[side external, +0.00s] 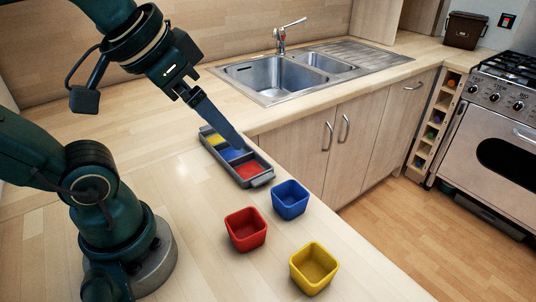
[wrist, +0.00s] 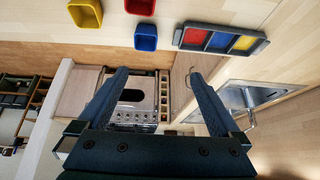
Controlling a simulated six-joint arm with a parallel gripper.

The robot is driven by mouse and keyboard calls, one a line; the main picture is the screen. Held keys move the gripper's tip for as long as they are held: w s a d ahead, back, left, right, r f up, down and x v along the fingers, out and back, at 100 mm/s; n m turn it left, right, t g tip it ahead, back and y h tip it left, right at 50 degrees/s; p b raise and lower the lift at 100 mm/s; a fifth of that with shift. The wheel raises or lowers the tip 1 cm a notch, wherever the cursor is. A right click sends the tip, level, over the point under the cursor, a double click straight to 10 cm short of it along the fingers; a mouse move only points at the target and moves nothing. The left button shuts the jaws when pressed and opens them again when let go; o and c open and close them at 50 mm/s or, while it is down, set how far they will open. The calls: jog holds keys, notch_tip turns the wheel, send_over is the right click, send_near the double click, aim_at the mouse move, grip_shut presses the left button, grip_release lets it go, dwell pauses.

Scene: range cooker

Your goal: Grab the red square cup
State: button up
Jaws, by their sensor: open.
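The red square cup (side external: 246,229) stands upright on the wooden counter, left of the blue cup (side external: 290,199) and the yellow cup (side external: 313,268). In the wrist view the red cup (wrist: 140,6) is at the top edge, partly cut off, between the yellow cup (wrist: 85,13) and the blue cup (wrist: 146,37). My gripper (side external: 240,152) is above the counter by the grey tray, up and away from the red cup. In the wrist view its two fingers (wrist: 160,80) are wide apart with nothing between them.
The grey tray (side external: 262,181) has yellow, blue and red compartments and lies near the counter's edge. A steel sink (side external: 270,78) is behind it. The cooker (side external: 500,140) stands at the right, across the floor. Bare counter surrounds the cups.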

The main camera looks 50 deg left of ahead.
jog(key=w+a+r+m+t+y, duration=0.1)
jog(key=w+a+r+t+y, duration=0.1)
jog(key=w+a+r+t, duration=0.45)
jog(key=w+a+r+m+t+y, duration=0.1)
jog(key=w+a+r+t+y, duration=0.2)
jog(key=w, duration=0.6)
jog(key=w+d+r+m+t+h, duration=0.2)
jog(key=w+d+r+m+h, duration=0.1)
jog(key=w+d+m+h, duration=0.4)
jog(key=s+d+f+m+g+h, duration=0.4)
jog(key=s+f+m+g+h, duration=0.35)
jog(key=g+h, duration=0.2)
jog(key=s+a+f+m+g+h, duration=0.1)
jog(key=s+f+g, duration=0.2)
jog(key=s+g, duration=0.25)
jog(key=s+a+f+m+g+h, duration=0.1)
jog(key=s+f+m+g, duration=0.2)
jog(key=s, duration=0.4)
jog(key=n, duration=0.1)
send_near(253, 238)
jog(key=shift+w+d+f+g+h, duration=0.3)
jog(key=shift+d+f+g, duration=0.15)
jog(key=shift+d+f, duration=0.4)
jog(key=shift+f, duration=0.1)
jog(key=shift+x, duration=2.4)
jog(key=c, duration=1.2)
